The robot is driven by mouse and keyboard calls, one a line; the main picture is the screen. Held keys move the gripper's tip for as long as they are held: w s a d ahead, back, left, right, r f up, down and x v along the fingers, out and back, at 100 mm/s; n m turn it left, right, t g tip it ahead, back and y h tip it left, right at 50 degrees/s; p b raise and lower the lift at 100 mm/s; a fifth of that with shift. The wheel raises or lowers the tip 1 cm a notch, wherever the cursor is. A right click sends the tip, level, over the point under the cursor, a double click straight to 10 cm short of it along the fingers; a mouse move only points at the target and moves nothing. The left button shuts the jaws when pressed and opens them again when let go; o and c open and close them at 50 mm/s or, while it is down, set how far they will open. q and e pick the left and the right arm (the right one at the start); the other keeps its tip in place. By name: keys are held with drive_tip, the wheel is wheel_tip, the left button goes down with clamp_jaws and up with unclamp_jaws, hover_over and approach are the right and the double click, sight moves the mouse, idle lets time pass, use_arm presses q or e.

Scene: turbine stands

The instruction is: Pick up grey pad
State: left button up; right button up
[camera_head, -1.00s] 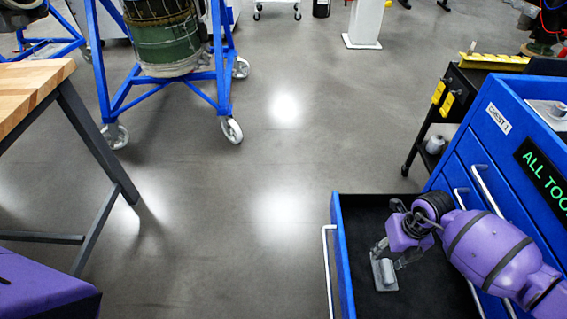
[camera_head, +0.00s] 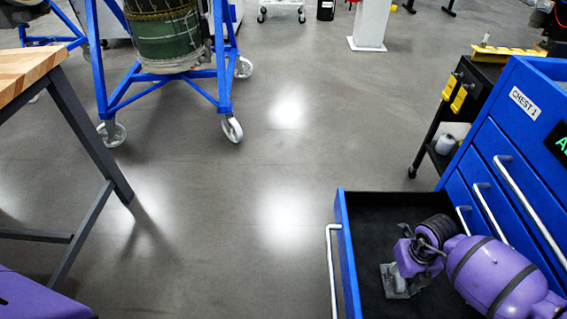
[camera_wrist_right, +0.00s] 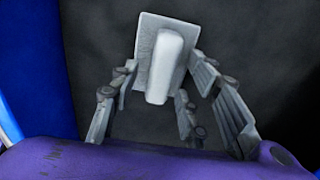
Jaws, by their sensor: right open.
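The grey pad (camera_head: 389,284), a flat plate with a raised pale handle, lies in the open drawer. In the right wrist view the pad (camera_wrist_right: 149,46) is at top centre, its handle pointing toward my palm. My right gripper (camera_head: 402,278) is over the pad and hides part of it in the head view. In the right wrist view my right gripper (camera_wrist_right: 164,72) is open, with fingers on both sides of the handle; I cannot tell whether they touch it. My left gripper is not in view.
The blue tool chest (camera_head: 480,150) holds the open black-lined drawer (camera_head: 380,215), whose blue walls stand around the pad. A black cart (camera_head: 455,120) is behind the chest. A wooden-topped table (camera_head: 25,75) and a blue turbine stand (camera_head: 165,85) are at left. The floor between is clear.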

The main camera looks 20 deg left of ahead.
drive_tip(key=shift+c, duration=0.2)
drive_tip(key=shift+f, duration=0.1)
clamp_jaws()
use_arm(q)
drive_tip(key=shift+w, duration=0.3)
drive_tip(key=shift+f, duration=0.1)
use_arm(e)
drive_tip(key=shift+w, duration=0.1)
